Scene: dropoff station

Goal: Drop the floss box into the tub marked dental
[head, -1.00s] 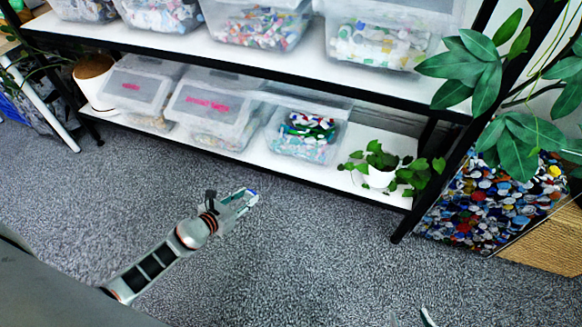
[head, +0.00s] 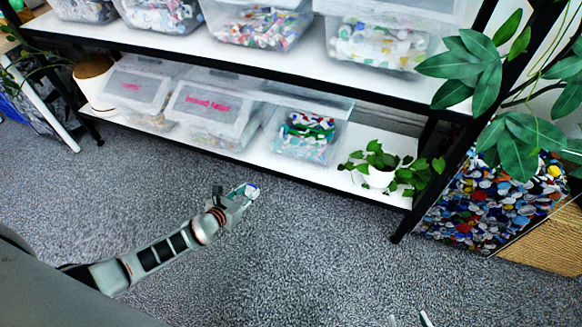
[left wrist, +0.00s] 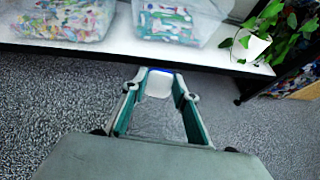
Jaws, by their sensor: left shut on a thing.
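The floss box is a small white box with a blue edge (head: 251,190). My left gripper (head: 246,193) is shut on it, holding it in front of the lower shelf. In the left wrist view the box (left wrist: 159,84) sits between the fingertips (left wrist: 158,82). On the lower shelf stand clear tubs: one at left (head: 137,88), one in the middle (head: 205,112), both with pink labels too small to read, and one at right (head: 300,150) with colourful contents. No dental marking can be read. Two pale tips of my right gripper (head: 410,320) show apart at the bottom edge.
The shelf unit's black front rail (head: 270,178) lies between the gripper and the tubs. A small ivy in a white pot (head: 378,178) stands right of the right tub. More filled tubs stand on the upper shelf (head: 300,57). The grey carpet (head: 310,250) is clear.

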